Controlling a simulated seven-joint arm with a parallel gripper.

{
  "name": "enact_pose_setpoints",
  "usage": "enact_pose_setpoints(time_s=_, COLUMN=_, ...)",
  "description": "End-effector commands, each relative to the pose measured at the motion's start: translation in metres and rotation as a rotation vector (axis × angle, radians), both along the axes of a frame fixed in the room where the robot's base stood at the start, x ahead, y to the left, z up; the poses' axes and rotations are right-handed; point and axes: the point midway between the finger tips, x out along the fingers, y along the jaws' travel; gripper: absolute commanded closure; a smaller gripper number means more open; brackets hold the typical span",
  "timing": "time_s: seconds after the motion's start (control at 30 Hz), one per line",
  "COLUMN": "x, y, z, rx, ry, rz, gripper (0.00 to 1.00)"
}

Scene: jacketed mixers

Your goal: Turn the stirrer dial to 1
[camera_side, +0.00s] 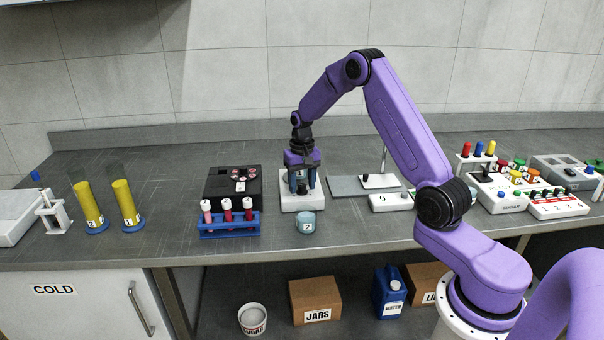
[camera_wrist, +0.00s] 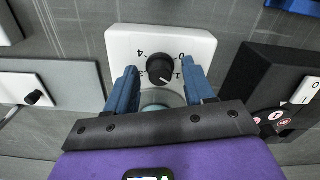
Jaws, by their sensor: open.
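The white stirrer (camera_side: 290,204) stands on the bench below my gripper (camera_side: 302,188) in the side view. In the wrist view the stirrer (camera_wrist: 125,40) shows its round black dial (camera_wrist: 160,68) with printed numbers around it, including 4, 0, 1 and 3. A small white mark on the dial points to the lower right of the picture, close to the 1. My gripper (camera_wrist: 160,73) is open, with one blue finger on each side of the dial. I cannot tell whether the fingers touch it. A pale round part (camera_wrist: 160,98) shows between the fingers, partly hidden.
A blue-lidded jar marked 2 (camera_side: 306,223) stands in front of the stirrer. A blue rack (camera_side: 229,226) with red-filled tubes and a black box (camera_side: 222,182) are to the left. A grey plate (camera_side: 350,186) and a white unit marked 0 (camera_side: 384,203) are to the right.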

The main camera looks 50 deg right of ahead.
Motion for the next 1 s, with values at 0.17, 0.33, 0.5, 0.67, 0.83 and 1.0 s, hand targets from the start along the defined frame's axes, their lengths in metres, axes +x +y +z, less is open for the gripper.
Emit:
enact_pose_setpoints(time_s=0.17, x=0.001, y=0.0, z=0.018, rx=-0.001, ry=-0.004, rz=-0.001, gripper=0.47)
enact_pose_setpoints(time_s=0.33, x=0.001, y=0.0, z=0.052, rx=-0.002, ry=-0.007, rz=0.0, gripper=0.47)
enact_pose_setpoints(time_s=0.5, x=0.001, y=0.0, z=0.088, rx=-0.002, ry=-0.007, rz=0.0, gripper=0.47)
enact_pose_setpoints(time_s=0.67, x=0.001, y=0.0, z=0.122, rx=-0.001, ry=-0.006, rz=0.0, gripper=0.47)
enact_pose_setpoints(time_s=0.83, x=0.001, y=0.0, z=0.151, rx=-0.002, ry=-0.005, rz=0.0, gripper=0.47)
enact_pose_setpoints(time_s=1.0, x=0.0, y=0.0, z=0.168, rx=0.0, ry=-0.002, rz=0.0, gripper=0.47)
